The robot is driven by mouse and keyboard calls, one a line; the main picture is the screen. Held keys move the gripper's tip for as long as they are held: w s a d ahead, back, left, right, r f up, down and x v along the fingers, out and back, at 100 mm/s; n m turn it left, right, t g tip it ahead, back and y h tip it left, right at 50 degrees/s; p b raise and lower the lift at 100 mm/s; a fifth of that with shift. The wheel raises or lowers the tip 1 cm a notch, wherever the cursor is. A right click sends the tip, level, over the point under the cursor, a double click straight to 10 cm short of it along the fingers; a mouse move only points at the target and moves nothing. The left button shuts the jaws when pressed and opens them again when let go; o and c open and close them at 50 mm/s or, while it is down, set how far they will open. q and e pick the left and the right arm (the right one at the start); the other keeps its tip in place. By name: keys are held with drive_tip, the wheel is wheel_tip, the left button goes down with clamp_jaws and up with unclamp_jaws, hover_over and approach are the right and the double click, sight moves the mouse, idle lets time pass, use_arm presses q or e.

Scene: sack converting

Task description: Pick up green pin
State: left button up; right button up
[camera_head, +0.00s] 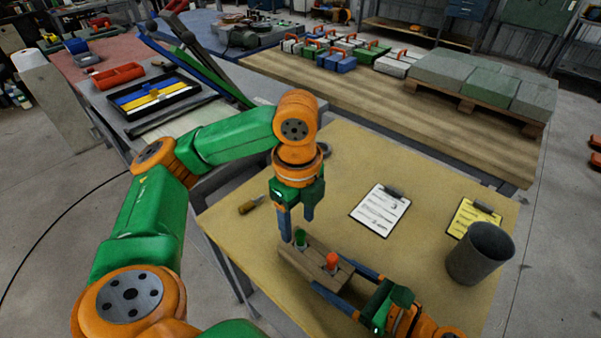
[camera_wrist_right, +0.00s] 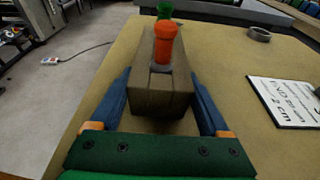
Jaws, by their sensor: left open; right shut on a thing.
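The green pin (camera_head: 300,237) stands upright in the far end of a long brown block (camera_head: 310,263) on the tan table. A red pin (camera_head: 332,260) stands in the same block, nearer my right gripper. My left gripper (camera_head: 296,216) points down just above the green pin, open and empty, its fingers apart. My right gripper (camera_head: 350,284) is shut on the block's near end, one blue finger on each side. In the right wrist view the red pin (camera_wrist_right: 165,43) partly hides the green pin (camera_wrist_right: 165,9) behind it, and the block (camera_wrist_right: 160,95) sits between the fingers.
A clipboard with white paper (camera_head: 381,211), a yellow clipboard (camera_head: 473,217) and a grey cup (camera_head: 481,253) lie right of the block. A yellow-handled tool (camera_head: 250,206) lies left of my left gripper. A dark tape ring (camera_wrist_right: 259,33) lies farther back.

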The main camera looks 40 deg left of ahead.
sight(301, 233)
use_arm(q)
drive_tip(key=f, duration=0.5)
drive_tip(key=shift+w+d+f, duration=0.1)
drive_tip(key=shift+w+f, duration=0.1)
clamp_jaws()
drive_tip(key=shift+r, duration=0.1)
wheel_tip(301, 233, up, 10)
drive_tip(key=shift+f, duration=0.1)
idle(0.4)
use_arm(e)
drive_tip(key=o, duration=1)
drive_tip(key=shift+o, duration=0.2)
